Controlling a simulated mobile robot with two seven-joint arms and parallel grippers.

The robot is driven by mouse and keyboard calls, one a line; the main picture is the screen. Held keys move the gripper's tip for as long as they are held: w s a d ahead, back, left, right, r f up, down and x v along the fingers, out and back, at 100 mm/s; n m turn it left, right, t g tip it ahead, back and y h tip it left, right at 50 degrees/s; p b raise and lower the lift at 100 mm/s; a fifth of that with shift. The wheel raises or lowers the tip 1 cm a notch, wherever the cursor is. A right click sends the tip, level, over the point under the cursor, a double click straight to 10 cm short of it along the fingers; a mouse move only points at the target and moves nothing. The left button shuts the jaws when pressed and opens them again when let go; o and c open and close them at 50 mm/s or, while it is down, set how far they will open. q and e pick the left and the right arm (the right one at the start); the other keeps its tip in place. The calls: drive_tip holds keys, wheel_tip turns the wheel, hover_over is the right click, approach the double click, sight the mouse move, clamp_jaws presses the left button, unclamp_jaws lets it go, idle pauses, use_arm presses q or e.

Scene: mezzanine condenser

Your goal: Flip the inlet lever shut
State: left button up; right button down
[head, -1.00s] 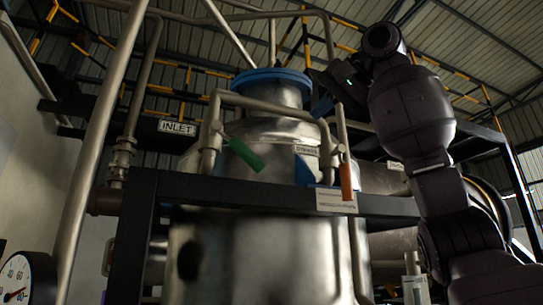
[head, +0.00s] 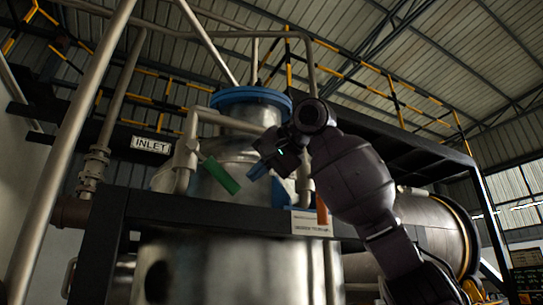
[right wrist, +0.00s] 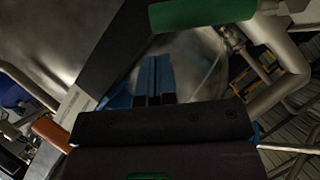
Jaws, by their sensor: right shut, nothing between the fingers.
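The inlet lever has a green handle (head: 220,176) on the pipe left of the metal vessel. It slants down to the right from its pivot. The white INLET sign (head: 150,145) hangs to its left. My right gripper (head: 255,172) is just right of the green handle's lower end, with a small gap in the head view. Its blue fingers (right wrist: 152,80) are together and empty in the right wrist view. There the green handle (right wrist: 200,12) crosses the top edge, beyond the fingertips. My left gripper is not in view.
An orange-handled lever (head: 321,210) hangs down on the right pipe, partly behind my right arm. A dark beam (head: 240,226) with a white label plate (head: 311,224) runs across below the levers. The vessel (head: 215,265) stands behind. A thick pipe (head: 100,60) rises at left.

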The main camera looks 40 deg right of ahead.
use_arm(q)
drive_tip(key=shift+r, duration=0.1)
use_arm(e)
drive_tip(key=shift+w+a+f, duration=0.3)
drive_tip(key=shift+a+f, duration=0.3)
drive_tip(key=shift+f, duration=0.15)
drive_tip(key=shift+f, duration=0.1)
